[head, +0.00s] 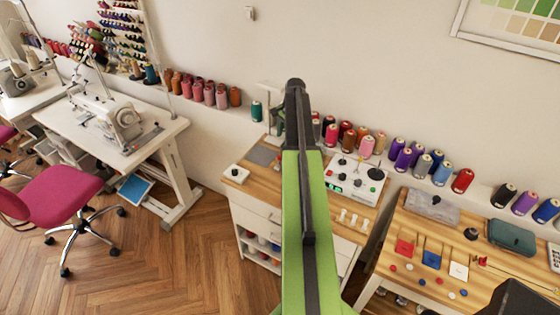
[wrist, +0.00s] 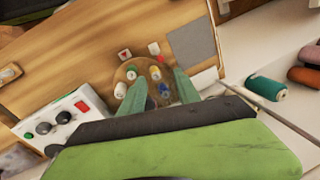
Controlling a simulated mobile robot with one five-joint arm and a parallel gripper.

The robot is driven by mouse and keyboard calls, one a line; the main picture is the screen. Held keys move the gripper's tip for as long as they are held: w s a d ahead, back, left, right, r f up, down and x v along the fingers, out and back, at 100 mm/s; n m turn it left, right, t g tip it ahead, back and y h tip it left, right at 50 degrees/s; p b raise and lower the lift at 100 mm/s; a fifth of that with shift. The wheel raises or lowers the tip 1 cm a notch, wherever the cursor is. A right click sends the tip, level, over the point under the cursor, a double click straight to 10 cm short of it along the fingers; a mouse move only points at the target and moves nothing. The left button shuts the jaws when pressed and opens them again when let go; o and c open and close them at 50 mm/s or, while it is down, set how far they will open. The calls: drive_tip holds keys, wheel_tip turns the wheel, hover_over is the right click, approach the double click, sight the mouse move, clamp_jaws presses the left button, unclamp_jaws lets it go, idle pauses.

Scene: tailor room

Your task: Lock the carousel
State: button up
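In the wrist view a round wooden carousel (wrist: 148,72) stands on the wooden bench, carrying small spools. A white spool (wrist: 120,90), a green-and-yellow one (wrist: 131,72) and a blue piece (wrist: 164,89) show on it. My gripper (wrist: 158,84) is open, with its two green fingers apart in front of the carousel. The fingers overlap its near edge in the picture; I cannot tell whether they touch it. No lock part can be made out clearly. In the head view my green arm hides the carousel and most of the gripper.
A white box with knobs (head: 352,181) stands on the bench right of my arm; its red button (wrist: 82,106) shows in the wrist view.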

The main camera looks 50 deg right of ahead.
sight(280, 157)
drive_tip(key=w+f+b, duration=0.1)
drive_tip(key=f+b, duration=0.7)
drive_tip(key=f, duration=0.1)
drive_tip(key=w+f+b, duration=0.1)
drive_tip(key=f+b, duration=0.3)
drive_tip(key=shift+w+f, duration=0.3)
drive_tip(key=shift+w, duration=0.05)
drive_tip(key=shift+r, duration=0.15)
drive_tip(key=shift+a, duration=0.1)
drive_tip(key=shift+c, duration=0.5)
clamp_jaws()
